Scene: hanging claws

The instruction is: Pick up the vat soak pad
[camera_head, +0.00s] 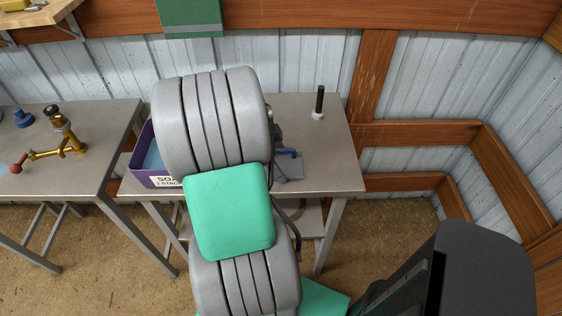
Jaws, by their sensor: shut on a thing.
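My grey and teal arm covers the middle of the view and hides my gripper, so its fingers and what they hold do not show. A purple tub (143,177) stands at the left end of the middle metal table. It has a white label that begins "SOA" and "2 STRO". Part of its light blue inside shows, and my arm hides the rest. I cannot make out the vat soak pad.
The middle metal table (325,150) has bare room at its right, around a black upright handle (320,100). A grey and blue item (288,165) lies beside my arm. The left table (70,175) bears a brass fitting (72,140) and a blue knob (23,119).

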